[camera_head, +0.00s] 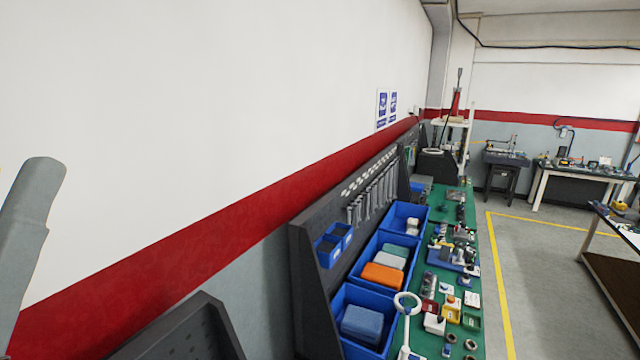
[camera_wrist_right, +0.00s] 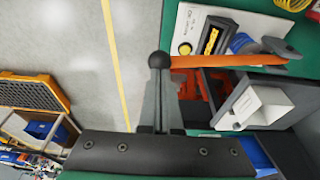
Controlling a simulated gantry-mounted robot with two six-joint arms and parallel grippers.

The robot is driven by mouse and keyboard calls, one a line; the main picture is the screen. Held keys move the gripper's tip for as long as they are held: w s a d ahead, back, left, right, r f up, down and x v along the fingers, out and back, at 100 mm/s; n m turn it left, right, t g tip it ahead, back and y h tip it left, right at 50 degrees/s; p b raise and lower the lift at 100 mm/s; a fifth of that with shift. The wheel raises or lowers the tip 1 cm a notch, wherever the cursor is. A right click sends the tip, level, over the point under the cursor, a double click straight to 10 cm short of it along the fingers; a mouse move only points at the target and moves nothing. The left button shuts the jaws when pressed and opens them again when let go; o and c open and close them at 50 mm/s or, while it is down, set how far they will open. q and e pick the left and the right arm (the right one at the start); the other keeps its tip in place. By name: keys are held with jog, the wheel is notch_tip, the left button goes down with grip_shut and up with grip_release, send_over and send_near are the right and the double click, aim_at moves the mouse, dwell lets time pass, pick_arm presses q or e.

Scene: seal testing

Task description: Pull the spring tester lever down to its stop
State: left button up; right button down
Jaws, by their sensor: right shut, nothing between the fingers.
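In the right wrist view, a round black knob (camera_wrist_right: 159,60) appears at the tips of my right gripper (camera_wrist_right: 160,82). An orange bar (camera_wrist_right: 220,61) runs from beside the knob to the right; it looks like the lever, with the knob at its end. The right gripper's grey fingers are together with nothing between them. I cannot tell whether the fingertips touch the knob or sit behind it. No tester lever can be made out in the head view. My left gripper is out of view.
In the head view, a green bench (camera_head: 463,215) carries blue bins (camera_head: 341,302), small fixtures and a white ring-topped stand (camera_head: 408,303). A dark tool board (camera_head: 310,262) stands along the wall.

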jog(key=shift+s+d+f+b, duration=0.1)
jog(key=shift+f+b, duration=0.4)
jog(key=shift+f, duration=0.3)
jog(key=shift+s+d+f+b, duration=0.1)
jog(key=shift+d+f+b, duration=0.1)
jog(key=shift+f+b, duration=0.85)
jog(key=shift+f, duration=0.1)
jog(key=shift+f+b, duration=0.55)
jog(key=shift+b, duration=0.15)
jog(key=shift+r, duration=0.1)
jog(key=p+v, duration=0.3)
jog(key=w+p+v, duration=0.1)
jog(key=p+v, duration=0.2)
jog(key=d+p+v, duration=0.1)
jog(key=p+v, duration=0.1)
jog(key=p, duration=0.1)
jog(key=shift+w+r, duration=0.35)
jog(key=shift+r, duration=0.3)
